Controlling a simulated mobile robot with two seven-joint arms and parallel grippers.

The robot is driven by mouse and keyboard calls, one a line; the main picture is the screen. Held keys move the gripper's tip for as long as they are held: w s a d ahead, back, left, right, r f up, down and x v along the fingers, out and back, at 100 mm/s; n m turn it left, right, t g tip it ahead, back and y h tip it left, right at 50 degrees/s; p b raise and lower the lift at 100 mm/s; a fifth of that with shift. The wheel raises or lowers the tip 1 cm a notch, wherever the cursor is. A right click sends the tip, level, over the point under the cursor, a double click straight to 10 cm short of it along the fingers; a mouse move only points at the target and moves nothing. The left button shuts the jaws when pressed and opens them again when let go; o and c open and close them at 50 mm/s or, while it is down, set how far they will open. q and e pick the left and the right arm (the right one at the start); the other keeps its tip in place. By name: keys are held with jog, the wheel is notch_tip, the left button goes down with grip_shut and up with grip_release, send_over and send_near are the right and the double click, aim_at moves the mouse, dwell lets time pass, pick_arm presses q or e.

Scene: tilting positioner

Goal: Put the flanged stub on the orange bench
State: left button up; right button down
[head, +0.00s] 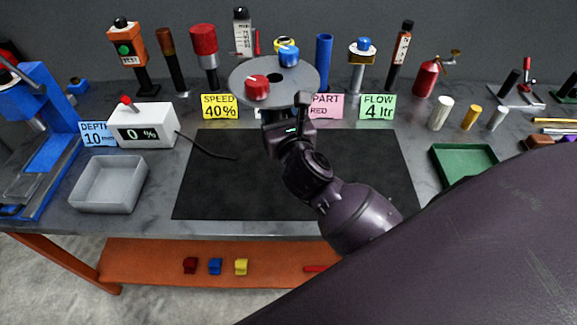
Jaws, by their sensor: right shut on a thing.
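A round grey disc (300,88) with a dark centre hole stands above the back of the grey worktop. A red capped piece (257,88) and a blue capped piece (289,56) sit on it. I cannot tell for sure which piece is the flanged stub. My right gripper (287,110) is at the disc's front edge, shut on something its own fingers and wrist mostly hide. The orange bench (150,262) is low in front of the worktop. My left gripper is not in view.
Small red, blue and yellow blocks (241,266) and a red strip lie on the orange bench. A black mat (215,190) lies bare under my right arm. Tools and signs line the back.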

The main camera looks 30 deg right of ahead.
jog(key=d+r+m+h, duration=0.1)
jog(key=w+d+r+h, duration=0.1)
jog(key=shift+w+d+r+m+g+h+p, duration=0.1)
jog(key=shift+w+r+m+g+h+p, duration=0.2)
jog(key=shift+m+h, duration=0.1)
jog(key=d+f+h+b, duration=0.1)
jog(key=f+b, duration=0.1)
jog(key=f, duration=0.4)
jog(key=d+f+m+g+h+b, duration=0.1)
jog(key=f+b, duration=0.1)
jog(key=f, duration=0.4)
jog(key=d+f+m+b, duration=0.1)
jog(key=d+f+b, duration=0.1)
jog(key=f, duration=0.5)
jog(key=shift+h, duration=0.4)
jog(key=shift+f, duration=0.1)
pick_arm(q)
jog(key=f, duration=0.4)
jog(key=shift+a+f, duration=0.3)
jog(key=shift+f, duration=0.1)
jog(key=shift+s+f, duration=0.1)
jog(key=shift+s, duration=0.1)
pick_arm(e)
jog(key=shift+f, duration=0.2)
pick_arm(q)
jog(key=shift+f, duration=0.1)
pick_arm(e)
jog(key=c, duration=0.5)
grip_release()
jog(key=shift+s, duration=0.1)
